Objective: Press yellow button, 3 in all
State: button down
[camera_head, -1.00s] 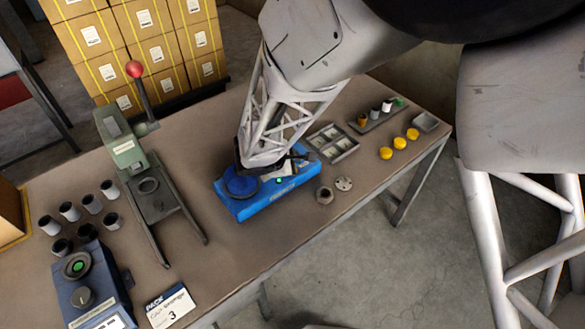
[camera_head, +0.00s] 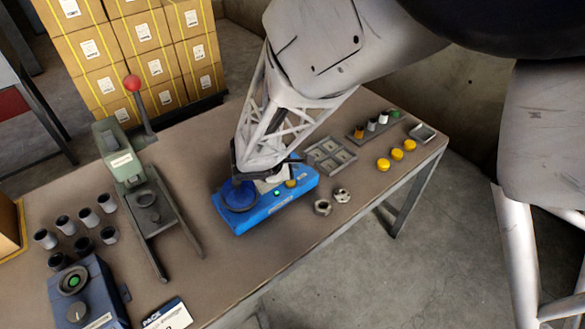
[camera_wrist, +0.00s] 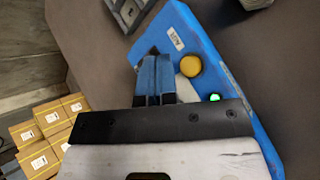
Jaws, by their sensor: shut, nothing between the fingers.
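The yellow button (camera_head: 291,183) is on the right part of a blue box (camera_head: 275,213) on the table, near a lit green light (camera_head: 277,193). In the wrist view the yellow button (camera_wrist: 191,65) and green light (camera_wrist: 214,97) are clear to see. My gripper (camera_wrist: 153,75) is shut and empty. Its fingers are over the blue box, to the left of the yellow button in the wrist view and apart from it in that picture. In the head view my wrist hides much of the fingers. Their height above the box is hard to tell.
A round blue part (camera_head: 239,195) is at the box's left end. Two metal nuts (camera_head: 322,207), a grey divided tray (camera_head: 330,155) and several yellow discs (camera_head: 397,154) lie to the right. A green lever press (camera_head: 125,160) and dark cups (camera_head: 83,246) stand to the left.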

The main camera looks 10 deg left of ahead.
aim_at(291, 183)
jog(key=shift+r, duration=1)
dwell(1.9)
notch_tip(291, 183, up, 4)
jog(key=shift+f, duration=0.1)
jog(key=shift+f, duration=0.1)
dwell(0.5)
jog(key=shift+f, duration=4.3)
jog(key=shift+f, duration=0.5)
